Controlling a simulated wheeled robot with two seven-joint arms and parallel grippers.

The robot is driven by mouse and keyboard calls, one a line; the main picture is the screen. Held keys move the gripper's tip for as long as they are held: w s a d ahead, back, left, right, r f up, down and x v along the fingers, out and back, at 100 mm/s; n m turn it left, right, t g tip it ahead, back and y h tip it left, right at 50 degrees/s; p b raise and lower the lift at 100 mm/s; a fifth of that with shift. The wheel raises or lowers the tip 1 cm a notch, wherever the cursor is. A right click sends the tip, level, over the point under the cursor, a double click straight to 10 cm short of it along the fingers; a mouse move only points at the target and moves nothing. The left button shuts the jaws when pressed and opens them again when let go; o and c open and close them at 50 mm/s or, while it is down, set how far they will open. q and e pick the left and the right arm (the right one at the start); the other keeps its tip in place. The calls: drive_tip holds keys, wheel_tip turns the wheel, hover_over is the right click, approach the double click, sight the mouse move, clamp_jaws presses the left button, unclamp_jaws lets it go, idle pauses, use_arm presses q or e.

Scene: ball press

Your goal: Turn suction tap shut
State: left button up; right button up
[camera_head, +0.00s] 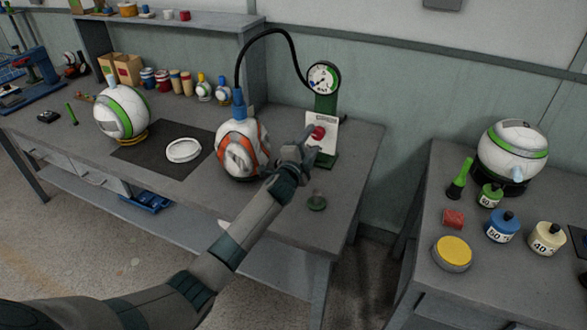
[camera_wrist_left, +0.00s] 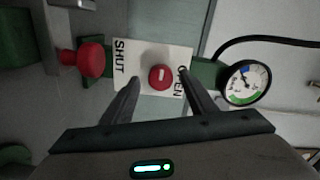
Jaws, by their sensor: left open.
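The suction tap is a red round knob (camera_head: 318,132) on a white plate (camera_head: 325,145) fixed to a green post. In the left wrist view the knob (camera_wrist_left: 160,77) has a short white mark, and the plate (camera_wrist_left: 137,62) reads SHUT at left and OPEN at right. I cannot tell for sure which word the mark indicates. My left gripper (camera_wrist_left: 159,77) is open, its fingers pointing at the plate on either side of the knob; contact is not clear. It also shows in the head view (camera_head: 304,143). My right gripper is not in view.
A pressure gauge (camera_head: 323,77) tops the post, and a black hose (camera_head: 270,35) runs to the orange and white ball (camera_head: 238,150). A second red knob (camera_wrist_left: 91,60) sits beyond the SHUT side. A green-banded ball (camera_head: 121,113) and white ring (camera_head: 184,150) are on the bench.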

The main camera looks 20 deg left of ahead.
use_arm(q)
drive_tip(key=s+b, duration=0.2)
drive_tip(key=s, duration=1.3)
drive_tip(key=shift+s+a, duration=0.2)
drive_tip(key=shift+a, duration=0.05)
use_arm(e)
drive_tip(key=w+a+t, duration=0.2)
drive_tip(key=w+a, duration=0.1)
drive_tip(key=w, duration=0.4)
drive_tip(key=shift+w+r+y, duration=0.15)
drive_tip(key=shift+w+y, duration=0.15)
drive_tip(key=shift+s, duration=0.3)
use_arm(q)
drive_tip(key=shift+f, duration=0.1)
